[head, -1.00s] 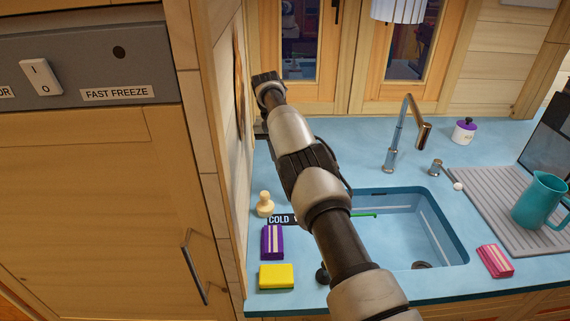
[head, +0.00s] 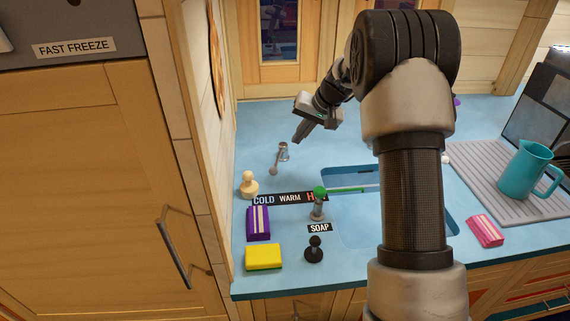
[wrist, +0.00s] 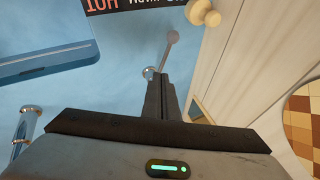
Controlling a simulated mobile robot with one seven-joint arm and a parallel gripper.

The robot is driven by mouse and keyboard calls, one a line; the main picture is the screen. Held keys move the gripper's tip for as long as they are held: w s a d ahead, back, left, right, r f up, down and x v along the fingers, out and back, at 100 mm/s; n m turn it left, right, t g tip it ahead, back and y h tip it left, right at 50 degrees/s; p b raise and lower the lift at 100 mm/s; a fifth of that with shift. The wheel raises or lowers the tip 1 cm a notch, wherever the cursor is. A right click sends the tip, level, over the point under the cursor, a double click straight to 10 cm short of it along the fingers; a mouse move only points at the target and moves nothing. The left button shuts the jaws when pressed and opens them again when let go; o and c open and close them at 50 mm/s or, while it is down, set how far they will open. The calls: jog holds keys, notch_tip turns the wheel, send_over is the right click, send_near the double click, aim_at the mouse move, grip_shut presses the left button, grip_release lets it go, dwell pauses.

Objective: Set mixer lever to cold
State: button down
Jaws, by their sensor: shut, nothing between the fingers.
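The mixer lever (head: 273,170) is a thin rod with a rounded pinkish tip on a chrome base (head: 283,151). It leans down-left, toward the COLD end of the black COLD/WARM/HOT strip (head: 290,198). In the wrist view the lever (wrist: 168,50) slants up and right from its base, with HOT at the strip's left. My gripper (head: 297,140) is shut and empty, just behind and right of the lever base in the head view. In the wrist view my gripper's fingertips (wrist: 162,78) overlap the picture close to the base; contact cannot be told.
A cream knobbed object (head: 249,186) stands by the left wall. A green-topped post (head: 319,193), black knob (head: 314,248), purple sponge (head: 258,222) and yellow sponge (head: 263,257) stand in front. The sink (head: 350,178) lies right, partly behind my arm; the tap (wrist: 28,125) is left in the wrist view.

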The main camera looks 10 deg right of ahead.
jog(key=s+d+t, duration=0.1)
jog(key=s+d, duration=0.2)
jog(key=s, duration=0.1)
send_near(279, 157)
jog(key=f, duration=0.1)
jog(key=d+f, duration=0.1)
jog(key=f, duration=0.1)
jog(key=s+f, duration=0.1)
jog(key=f, duration=0.1)
jog(key=shift+d+f, duration=0.1)
jog(key=shift+d, duration=0.3)
jog(key=a, duration=0.1)
jog(key=a+p, duration=0.1)
jog(key=shift+w+a, duration=0.3)
jog(key=shift+w, duration=0.1)
jog(key=shift+w+a+f, duration=0.15)
jog(key=shift+w+a, duration=0.05)
jog(key=shift+a, duration=0.25)
jog(key=shift+a, duration=0.15)
